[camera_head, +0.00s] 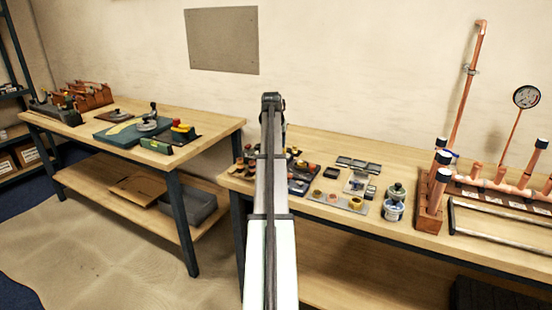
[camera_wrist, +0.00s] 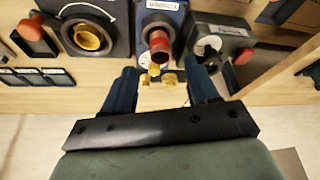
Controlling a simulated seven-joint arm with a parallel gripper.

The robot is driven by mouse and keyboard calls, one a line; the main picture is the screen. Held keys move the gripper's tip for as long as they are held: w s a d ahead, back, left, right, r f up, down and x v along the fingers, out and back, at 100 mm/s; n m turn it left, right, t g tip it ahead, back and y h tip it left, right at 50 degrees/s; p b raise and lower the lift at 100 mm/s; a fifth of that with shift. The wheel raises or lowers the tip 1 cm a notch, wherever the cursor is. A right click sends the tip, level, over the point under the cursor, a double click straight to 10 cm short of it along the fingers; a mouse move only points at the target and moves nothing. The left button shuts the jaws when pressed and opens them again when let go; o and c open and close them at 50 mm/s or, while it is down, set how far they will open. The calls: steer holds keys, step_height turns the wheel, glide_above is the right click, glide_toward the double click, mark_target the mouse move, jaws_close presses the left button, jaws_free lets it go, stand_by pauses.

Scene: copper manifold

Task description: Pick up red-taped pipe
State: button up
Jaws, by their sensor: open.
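In the wrist view, a short copper-coloured tube end with a red band (camera_wrist: 158,44) sticks out of a blue fixture (camera_wrist: 164,18) near the top centre. It looks like the red-taped pipe, but only its end shows. My gripper (camera_wrist: 162,72) is open, with its two dark blue fingers spread left and right just below the fixture. The red-banded end lies between and beyond the fingertips, with no visible contact. Small brass parts (camera_wrist: 166,76) show between the fingers. In the head view my arm hides the gripper, and I cannot pick out the red-banded piece.
Dark fixtures stand close on both sides, one with a brass ring (camera_wrist: 90,38) and one grey (camera_wrist: 222,42). A pipe rack (camera_head: 428,221), a jar (camera_head: 394,210) and a gauge (camera_head: 526,96) are on the right bench. Another cluttered bench (camera_head: 215,127) stands left.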

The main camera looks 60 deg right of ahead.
steer(key=shift+x, duration=3.15)
steer(key=shift+c, duration=0.4)
jaws_close()
